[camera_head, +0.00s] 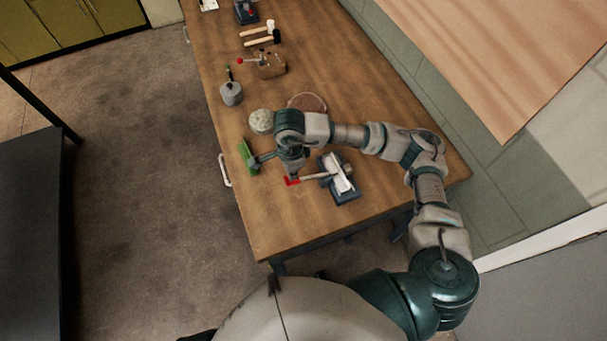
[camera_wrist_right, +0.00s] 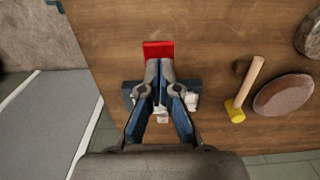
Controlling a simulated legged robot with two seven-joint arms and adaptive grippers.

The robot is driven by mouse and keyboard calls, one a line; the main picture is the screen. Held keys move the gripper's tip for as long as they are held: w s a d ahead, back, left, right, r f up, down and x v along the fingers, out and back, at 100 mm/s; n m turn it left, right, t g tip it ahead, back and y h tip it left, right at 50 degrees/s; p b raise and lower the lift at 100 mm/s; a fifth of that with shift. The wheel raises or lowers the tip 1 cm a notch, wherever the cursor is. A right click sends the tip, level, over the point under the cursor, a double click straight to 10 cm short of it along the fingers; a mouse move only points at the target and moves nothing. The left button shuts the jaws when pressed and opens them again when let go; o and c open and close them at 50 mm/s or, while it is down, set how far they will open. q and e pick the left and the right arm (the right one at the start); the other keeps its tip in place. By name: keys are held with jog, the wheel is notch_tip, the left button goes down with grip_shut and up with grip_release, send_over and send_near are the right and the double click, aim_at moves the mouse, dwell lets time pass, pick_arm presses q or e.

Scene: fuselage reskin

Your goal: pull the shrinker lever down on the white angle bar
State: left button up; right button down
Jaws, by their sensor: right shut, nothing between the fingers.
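The shrinker is a dark blue tool (camera_head: 345,191) on the bench in the head view, with the white angle bar (camera_head: 339,173) lying across it. Its lever runs left to a red grip (camera_head: 291,181). My right gripper (camera_head: 292,174) points down right at that red grip, and its fingers are shut with nothing between them. In the right wrist view the fingertips of my right gripper (camera_wrist_right: 161,64) are just below the red grip (camera_wrist_right: 158,49). They look close to it; contact cannot be told. The gripper hides much of the shrinker (camera_wrist_right: 130,90) there. My left gripper is out of view.
A mallet with a yellow head (camera_wrist_right: 235,111) and a brown disc (camera_wrist_right: 283,95) lie right of the shrinker in the wrist view. On the wooden bench (camera_head: 285,225) stand a pale round pad (camera_head: 261,121), a grey pot (camera_head: 231,93) and other tools farther back. The near bench corner is clear.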

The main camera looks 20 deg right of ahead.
jog(key=shift+r+p, duration=1.1)
jog(key=shift+r, duration=1.5)
